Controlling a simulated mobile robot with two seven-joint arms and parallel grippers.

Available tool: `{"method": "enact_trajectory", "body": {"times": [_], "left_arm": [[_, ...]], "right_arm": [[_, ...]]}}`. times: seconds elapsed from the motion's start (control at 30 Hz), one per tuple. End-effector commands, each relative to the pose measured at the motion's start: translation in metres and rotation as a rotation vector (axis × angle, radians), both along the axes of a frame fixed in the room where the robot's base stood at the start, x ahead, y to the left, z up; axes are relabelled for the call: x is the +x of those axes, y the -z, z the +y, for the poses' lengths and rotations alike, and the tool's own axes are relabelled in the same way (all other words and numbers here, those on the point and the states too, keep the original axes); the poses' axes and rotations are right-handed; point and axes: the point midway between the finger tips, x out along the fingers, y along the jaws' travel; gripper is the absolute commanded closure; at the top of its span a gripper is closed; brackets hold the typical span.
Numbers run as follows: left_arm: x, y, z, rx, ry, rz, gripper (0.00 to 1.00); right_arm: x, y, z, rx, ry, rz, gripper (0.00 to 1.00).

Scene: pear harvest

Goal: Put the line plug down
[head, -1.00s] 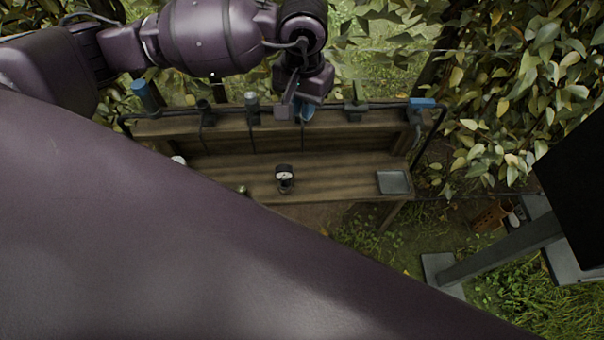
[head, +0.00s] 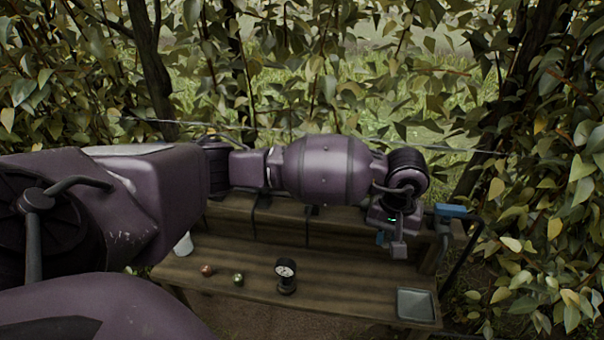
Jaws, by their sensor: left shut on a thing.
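My left gripper (head: 394,239) hangs at the end of the arm that crosses from the left. It is over the right part of the wooden bench, up and left of the grey tray. It is shut on a small blue piece (head: 380,238), which I take to be the line plug. Only a little of this piece shows beside the finger; the rest is hidden. The piece looks held above the bench top, though its exact height is hard to tell. My right gripper is out of view.
The bench (head: 338,282) carries a shallow grey tray (head: 416,306), a round black gauge (head: 286,274), two small metallic balls or fittings (head: 238,279) and a white cup (head: 184,244). A blue-handled fitting (head: 451,210) stands at the back right corner.

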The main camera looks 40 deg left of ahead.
Motion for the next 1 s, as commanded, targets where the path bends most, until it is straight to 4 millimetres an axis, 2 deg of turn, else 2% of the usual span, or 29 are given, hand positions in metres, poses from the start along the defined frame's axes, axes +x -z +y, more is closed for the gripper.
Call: {"method": "enact_trajectory", "body": {"times": [0.03, 0.1, 0.23, 0.4, 0.67, 0.73, 0.93, 1.0], "left_arm": [[0.009, 0.043, -0.002, -0.001, -0.032, 0.031, 1.00], [0.022, 0.066, -0.003, 0.000, -0.076, 0.029, 1.00], [0.041, 0.100, -0.003, 0.001, -0.145, 0.023, 1.00], [0.057, 0.122, -0.004, 0.001, -0.200, 0.009, 1.00], [0.063, 0.122, -0.004, 0.000, -0.218, -0.003, 1.00], [0.062, 0.128, -0.004, 0.000, -0.218, -0.001, 1.00], [0.059, 0.171, -0.005, 0.000, -0.217, 0.011, 1.00], [0.059, 0.187, -0.004, 0.001, -0.218, 0.011, 1.00]], "right_arm": [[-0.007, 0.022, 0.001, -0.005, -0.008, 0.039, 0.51], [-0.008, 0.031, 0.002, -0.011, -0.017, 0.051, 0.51], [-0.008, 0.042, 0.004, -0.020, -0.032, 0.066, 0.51], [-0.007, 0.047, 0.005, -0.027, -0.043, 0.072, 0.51], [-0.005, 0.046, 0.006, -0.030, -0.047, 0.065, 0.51], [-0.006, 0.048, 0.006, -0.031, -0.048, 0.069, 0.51], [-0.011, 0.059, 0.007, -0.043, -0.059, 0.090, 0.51], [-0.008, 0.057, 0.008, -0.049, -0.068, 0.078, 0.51]]}}
